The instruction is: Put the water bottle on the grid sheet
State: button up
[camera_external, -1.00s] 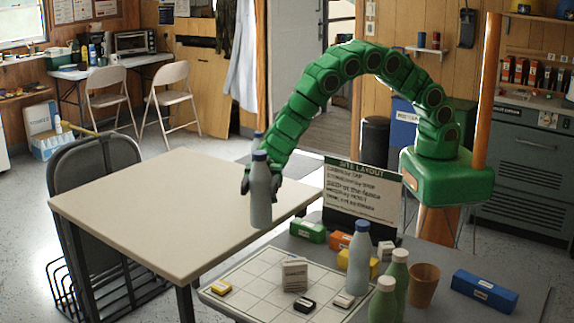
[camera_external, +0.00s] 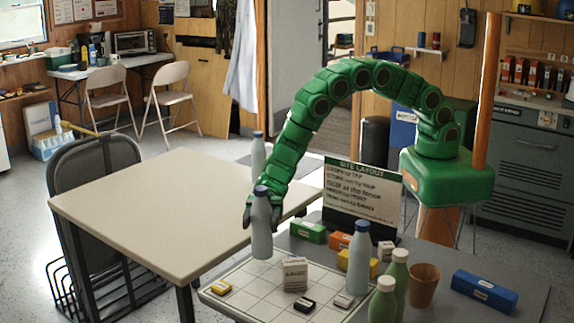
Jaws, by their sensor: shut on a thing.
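My gripper (camera_external: 262,213) is shut on a pale blue-grey water bottle (camera_external: 261,236) with a dark blue cap. The bottle is upright. Its base shows over the far-left part of the white grid sheet (camera_external: 252,285); I cannot tell whether it touches.
A similar bottle (camera_external: 359,258) and two green bottles (camera_external: 398,278) stand at the sheet's right, near a brown cup (camera_external: 423,286) and a blue box (camera_external: 485,291). Another bluish bottle (camera_external: 258,152) shows behind my arm. A bare beige table (camera_external: 150,215) is left.

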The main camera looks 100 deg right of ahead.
aim_at(260, 237)
jog(key=shift+f, duration=2.05)
jog(key=shift+f, duration=0.15)
jog(key=o, duration=1.4)
jog(key=shift+o, duration=0.2)
jog(key=v, duration=1.2)
